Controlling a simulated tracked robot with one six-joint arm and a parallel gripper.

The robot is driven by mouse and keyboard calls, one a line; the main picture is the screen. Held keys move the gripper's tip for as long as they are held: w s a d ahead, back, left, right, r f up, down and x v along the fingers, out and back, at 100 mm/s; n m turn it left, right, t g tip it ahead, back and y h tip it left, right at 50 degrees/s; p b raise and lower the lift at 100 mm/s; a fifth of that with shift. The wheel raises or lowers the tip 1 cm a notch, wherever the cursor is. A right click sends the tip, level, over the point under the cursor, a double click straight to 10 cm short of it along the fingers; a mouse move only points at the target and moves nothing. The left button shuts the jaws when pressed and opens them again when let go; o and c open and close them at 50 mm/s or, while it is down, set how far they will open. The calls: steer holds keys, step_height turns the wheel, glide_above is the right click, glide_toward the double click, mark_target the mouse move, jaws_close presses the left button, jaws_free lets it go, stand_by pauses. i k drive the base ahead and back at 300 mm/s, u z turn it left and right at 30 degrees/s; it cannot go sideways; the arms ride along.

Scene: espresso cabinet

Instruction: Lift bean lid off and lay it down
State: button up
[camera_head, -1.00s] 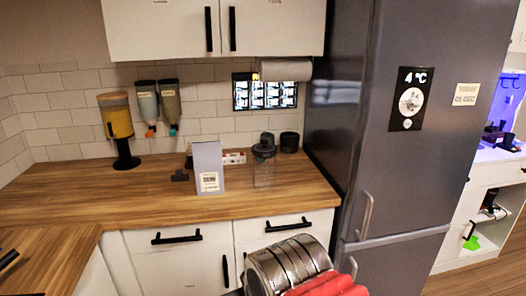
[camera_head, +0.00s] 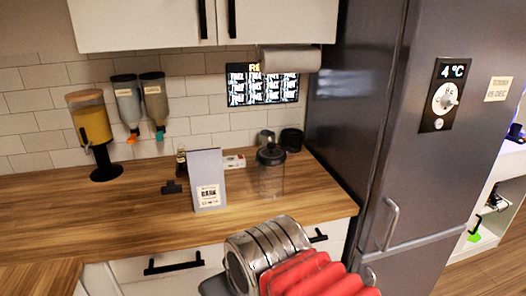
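A clear jar (camera_head: 271,181) stands on the wooden counter near its right end. A dark lid (camera_head: 271,155) with a knob sits on top of it; it looks like the bean lid, though I cannot read any label. The jar looks upright and its contents are hard to make out. Silver ringed and red ribbed parts of my own arm show at the bottom middle, in front of the counter and apart from the jar. No gripper fingers can be made out.
A white labelled box (camera_head: 207,180) stands left of the jar. Dark cups (camera_head: 291,140) stand behind it. A yellow dispenser (camera_head: 91,120) and two wall dispensers (camera_head: 140,103) are left. The grey fridge (camera_head: 400,110) bounds the right. Bare counter (camera_head: 90,205) lies left.

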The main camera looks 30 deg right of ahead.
mark_target(279, 156)
steer(key=i, duration=0.9)
